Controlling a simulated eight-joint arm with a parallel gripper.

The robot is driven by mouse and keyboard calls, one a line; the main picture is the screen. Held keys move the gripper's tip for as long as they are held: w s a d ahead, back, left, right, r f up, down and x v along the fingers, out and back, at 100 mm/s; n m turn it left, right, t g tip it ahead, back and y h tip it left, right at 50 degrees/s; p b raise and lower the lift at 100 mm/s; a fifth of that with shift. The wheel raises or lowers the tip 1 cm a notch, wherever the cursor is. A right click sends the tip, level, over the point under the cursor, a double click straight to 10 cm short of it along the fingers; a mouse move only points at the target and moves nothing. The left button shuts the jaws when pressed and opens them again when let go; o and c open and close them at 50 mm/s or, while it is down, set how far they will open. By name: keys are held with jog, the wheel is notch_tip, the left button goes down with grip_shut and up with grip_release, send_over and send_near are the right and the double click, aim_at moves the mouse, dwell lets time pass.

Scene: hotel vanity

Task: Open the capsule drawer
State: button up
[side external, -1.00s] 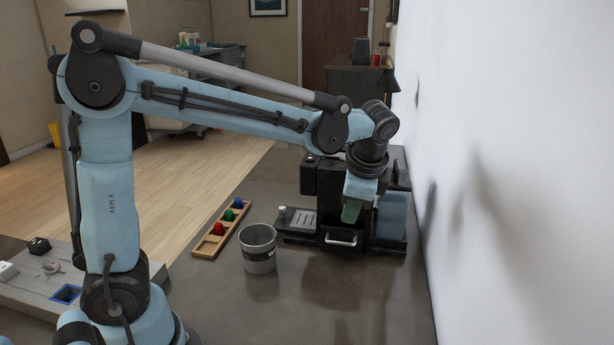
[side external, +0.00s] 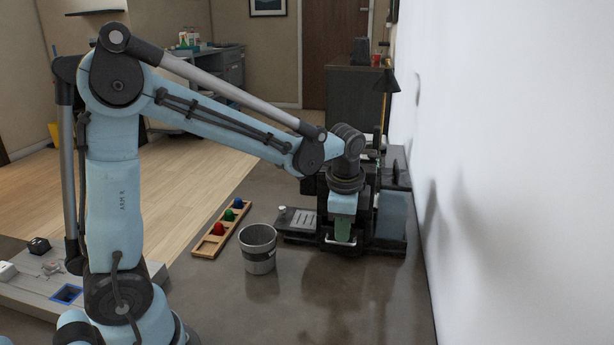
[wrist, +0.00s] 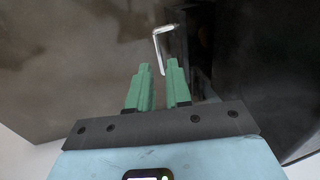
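The coffee machine (side external: 393,215) is dark, with a bluish tank at its right side, and stands on the counter near the wall. The capsule drawer is low on its front, with a silver bar handle (side external: 350,241); the drawer front is mostly hidden behind my gripper. The handle also shows in the wrist view (wrist: 159,48), just beyond the fingertips. In the side view my gripper (side external: 343,236) points down just above and in front of the handle.
A grey cup (side external: 258,250) stands on the counter left of the machine. A wooden tray (side external: 211,243) holds red, green and blue capsules. A drip tray (side external: 298,222) juts out at the machine's left. The counter in front of the drawer is clear.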

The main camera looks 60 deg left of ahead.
jog(key=shift+w+a+f, duration=0.1)
jog(key=shift+f, duration=0.6)
jog(key=shift+w+a+f, duration=0.1)
jog(key=shift+f, duration=0.55)
grip_shut()
dwell(0.5)
